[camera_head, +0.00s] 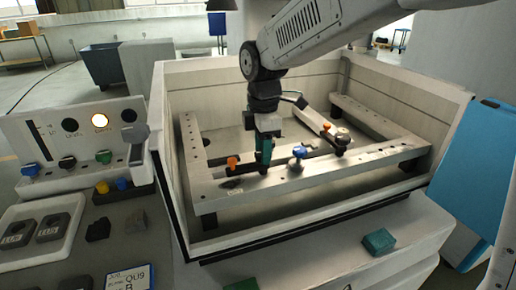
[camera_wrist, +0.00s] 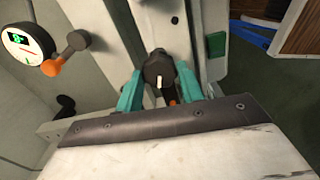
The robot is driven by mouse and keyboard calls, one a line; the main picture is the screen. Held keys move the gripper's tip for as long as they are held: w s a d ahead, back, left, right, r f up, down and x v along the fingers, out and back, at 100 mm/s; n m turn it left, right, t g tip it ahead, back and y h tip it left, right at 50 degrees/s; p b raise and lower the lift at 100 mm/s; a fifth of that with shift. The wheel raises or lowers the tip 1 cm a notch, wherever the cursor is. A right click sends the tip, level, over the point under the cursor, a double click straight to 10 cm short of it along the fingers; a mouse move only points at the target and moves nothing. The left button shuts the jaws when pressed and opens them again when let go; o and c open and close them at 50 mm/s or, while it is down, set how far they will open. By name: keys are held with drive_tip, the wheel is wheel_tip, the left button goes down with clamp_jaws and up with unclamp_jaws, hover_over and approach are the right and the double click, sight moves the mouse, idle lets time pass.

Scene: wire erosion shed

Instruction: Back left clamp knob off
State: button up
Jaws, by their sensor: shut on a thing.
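My gripper (camera_head: 263,158) points down over the near rail of the pale frame (camera_head: 215,197) in the machine's tank. In the wrist view its teal fingers (camera_wrist: 158,84) are shut around a black knob (camera_wrist: 158,68) with a white mark. A bit of orange shows just below that knob. In the head view the fingers hide the held knob. An orange knob (camera_head: 232,162) stands just left of the fingers, and a blue knob (camera_head: 299,151) stands to their right. Another orange knob (camera_head: 327,127) is farther back right. I cannot tell whether the held knob is loose.
A dial gauge (camera_head: 342,136) sits on the clamp at the right; it also shows in the wrist view (camera_wrist: 25,45). Tank walls (camera_head: 300,222) surround the frame. A green block (camera_head: 378,240) lies in front.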

drive_tip(key=shift+s+d+f+n, duration=0.1)
drive_tip(key=shift+n, duration=1.05)
drive_tip(key=shift+s+f+n, duration=0.1)
drive_tip(key=shift+n, duration=1.05)
drive_tip(key=o, duration=1)
drive_tip(key=shift+s+r, duration=0.1)
drive_tip(key=shift+r, duration=0.1)
drive_tip(key=shift+r, duration=0.2)
wheel_tip(320, 180, up, 7)
drive_tip(key=shift+r, duration=0.15)
